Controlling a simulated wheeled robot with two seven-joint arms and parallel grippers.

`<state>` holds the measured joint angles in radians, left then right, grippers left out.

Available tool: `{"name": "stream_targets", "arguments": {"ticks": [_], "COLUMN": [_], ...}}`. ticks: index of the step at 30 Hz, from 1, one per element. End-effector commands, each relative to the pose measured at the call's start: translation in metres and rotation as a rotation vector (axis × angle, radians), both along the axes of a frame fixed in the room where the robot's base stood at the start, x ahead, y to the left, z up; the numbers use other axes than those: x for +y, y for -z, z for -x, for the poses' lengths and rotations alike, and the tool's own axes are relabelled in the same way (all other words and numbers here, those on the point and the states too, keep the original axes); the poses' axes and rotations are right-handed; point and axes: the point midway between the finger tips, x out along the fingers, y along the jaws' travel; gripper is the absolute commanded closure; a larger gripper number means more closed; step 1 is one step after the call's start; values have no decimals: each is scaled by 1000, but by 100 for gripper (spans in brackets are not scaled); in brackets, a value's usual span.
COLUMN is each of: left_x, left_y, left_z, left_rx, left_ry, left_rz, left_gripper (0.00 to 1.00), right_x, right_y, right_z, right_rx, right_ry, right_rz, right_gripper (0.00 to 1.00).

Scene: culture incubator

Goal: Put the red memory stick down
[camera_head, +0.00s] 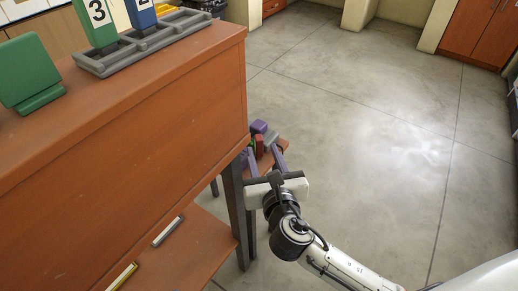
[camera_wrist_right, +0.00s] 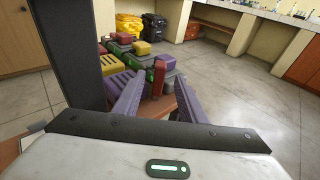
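A small upright red stick (camera_wrist_right: 158,77), likely the red memory stick, stands among coloured blocks on a low brown stand (camera_wrist_right: 170,108). It also shows small in the head view (camera_head: 259,145). My right gripper (camera_wrist_right: 160,84) is open; its two purple fingers are spread to either side of the red stick, with visible gaps, so they do not appear to grip it. In the head view my right gripper (camera_head: 265,158) reaches over the stand beside the large cabinet. The foot of the stick is partly hidden. My left gripper is not in view.
Several yellow, purple, green and grey blocks (camera_wrist_right: 112,65) crowd left of the stick. A dark post (camera_wrist_right: 68,55) stands close on the left. The tall brown cabinet (camera_head: 130,130) carries a grey rack (camera_head: 145,42) with numbered pieces. The floor (camera_head: 370,110) at right is clear.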

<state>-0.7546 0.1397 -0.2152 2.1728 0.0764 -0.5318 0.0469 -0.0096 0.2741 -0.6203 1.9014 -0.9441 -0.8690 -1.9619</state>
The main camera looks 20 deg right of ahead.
Motion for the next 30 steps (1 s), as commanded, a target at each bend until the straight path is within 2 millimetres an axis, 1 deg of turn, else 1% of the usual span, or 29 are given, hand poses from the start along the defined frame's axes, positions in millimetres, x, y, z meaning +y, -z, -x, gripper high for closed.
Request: {"name": "stream_targets", "arguments": {"ticks": [1,2,3,6,9,15,17,21,22,30], "left_x": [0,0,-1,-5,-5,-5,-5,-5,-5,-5], "left_y": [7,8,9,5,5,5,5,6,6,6], "left_z": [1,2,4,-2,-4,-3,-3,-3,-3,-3], "left_rx": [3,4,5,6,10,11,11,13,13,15], "left_ry": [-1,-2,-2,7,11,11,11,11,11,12], "left_rz": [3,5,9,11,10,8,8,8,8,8], "left_gripper": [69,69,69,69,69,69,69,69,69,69], "right_x": [0,0,-1,-3,-3,-3,-3,-3,-3,-3], "right_y": [3,3,4,6,7,6,6,6,6,5], "right_z": [-10,-15,-20,-31,-35,-34,-34,-34,-34,-34], "right_rx": [-3,-3,-3,-1,1,2,2,2,2,1], "right_ry": [2,2,2,2,0,0,0,0,0,0], "right_rz": [-2,-2,0,0,-1,-1,-1,-1,-1,-1], "right_gripper": [62,62,62,62,62,62,73,96,100,100]}}
